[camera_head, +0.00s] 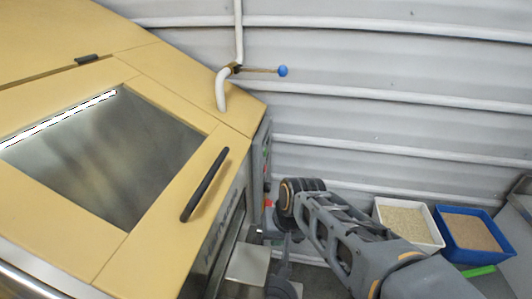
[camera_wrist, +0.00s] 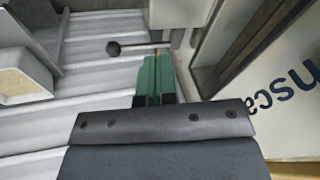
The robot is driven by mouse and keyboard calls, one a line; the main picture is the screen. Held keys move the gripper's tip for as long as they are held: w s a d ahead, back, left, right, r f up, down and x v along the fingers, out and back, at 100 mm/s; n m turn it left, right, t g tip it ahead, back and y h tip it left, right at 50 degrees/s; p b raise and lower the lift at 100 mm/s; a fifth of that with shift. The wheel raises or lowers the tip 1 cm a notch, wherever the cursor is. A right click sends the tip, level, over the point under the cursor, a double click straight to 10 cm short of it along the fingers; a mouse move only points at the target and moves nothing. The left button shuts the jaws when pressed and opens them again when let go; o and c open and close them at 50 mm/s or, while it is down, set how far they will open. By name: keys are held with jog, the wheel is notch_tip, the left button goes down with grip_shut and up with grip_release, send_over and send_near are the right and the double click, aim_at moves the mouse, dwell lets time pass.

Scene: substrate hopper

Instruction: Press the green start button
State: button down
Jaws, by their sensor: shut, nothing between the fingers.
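The control panel (camera_head: 259,172) is on the narrow right side face of the yellow machine, seen very edge-on in the head view. Small coloured buttons run down its edge, with greenish and red spots. They are too small to tell the green start button surely. My arm reaches in from the lower right, and its wrist is close to the panel's lower part. My gripper (camera_wrist: 154,72) shows in the wrist view with its green fingers together and nothing between them. No green button shows in the wrist view.
The yellow machine (camera_head: 165,70) has a window and a black handle (camera_head: 205,185). A blue-knobbed lever (camera_head: 282,71) is on a pipe by the corrugated wall. A white bin (camera_head: 437,238) and a blue bin (camera_head: 447,246) stand at right. A dark-knobbed lever (camera_wrist: 114,48) is beside my fingers.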

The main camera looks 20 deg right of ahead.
jog(key=w+m+t+y, duration=0.1)
jog(key=w+m+y, duration=0.2)
jog(key=w+m, duration=0.2)
jog(key=w+r+m+t+y, duration=0.1)
jog(key=w+m+y, duration=0.2)
jog(key=w+m, duration=0.2)
jog(key=w+m+t+y, duration=0.2)
jog(key=w+m, duration=0.3)
jog(key=m, duration=0.3)
jog(key=shift+w+r+m+y, duration=0.15)
jog(key=shift+r+m+y, duration=0.15)
jog(key=shift+r+y, duration=0.15)
jog(key=w+d+m+t+h, duration=0.2)
jog(key=w+d+m+t, duration=0.3)
jog(key=d+m, duration=0.4)
jog(key=w+d+m+t+h, duration=0.3)
jog(key=w+d+m+t, duration=0.2)
jog(key=d+m, duration=0.5)
jog(key=shift+w+t+h+b, duration=0.3)
jog(key=shift+t+h+b, duration=0.1)
jog(key=shift+t, duration=0.6)
jog(key=w+a, duration=0.4)
jog(key=a, duration=0.3)
jog(key=shift+w+a+b, duration=0.15)
jog(key=shift+a+b, duration=0.15)
jog(key=shift+b, duration=0.1)
